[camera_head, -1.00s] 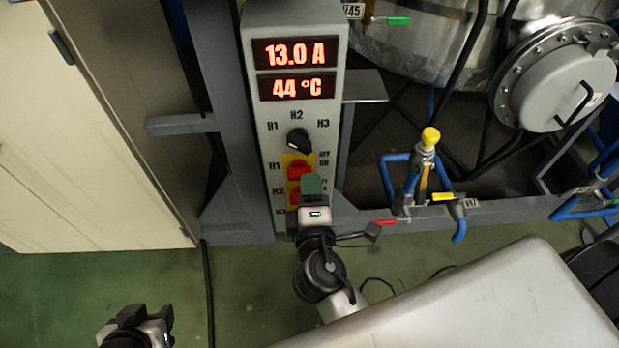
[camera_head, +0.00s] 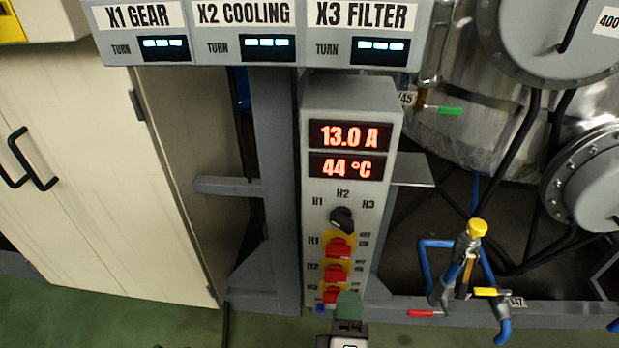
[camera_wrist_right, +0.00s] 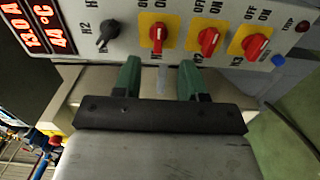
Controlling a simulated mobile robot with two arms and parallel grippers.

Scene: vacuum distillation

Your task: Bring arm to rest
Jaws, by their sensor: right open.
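My right gripper (camera_head: 348,305) shows low in the head view, in front of the lower end of a grey control box (camera_head: 394,110). In the right wrist view my right gripper (camera_wrist_right: 158,78) has its two green fingertips apart with nothing between them. The fingertips lie just below the row of red switches in that picture; I see no clear contact. The box shows 13.0 A and 44 °C, a black selector knob (camera_head: 342,218) and red rotary switches (camera_head: 338,247) on yellow plates. My left gripper is out of view.
A panel labelled X1 GEAR, X2 COOLING and X3 FILTER (camera_head: 260,57) hangs above the box. A beige cabinet (camera_head: 90,150) stands left. At right are a steel vessel (camera_head: 480,130) and blue pipework with a yellow-topped valve (camera_head: 477,229). Green floor (camera_head: 100,325) shows below.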

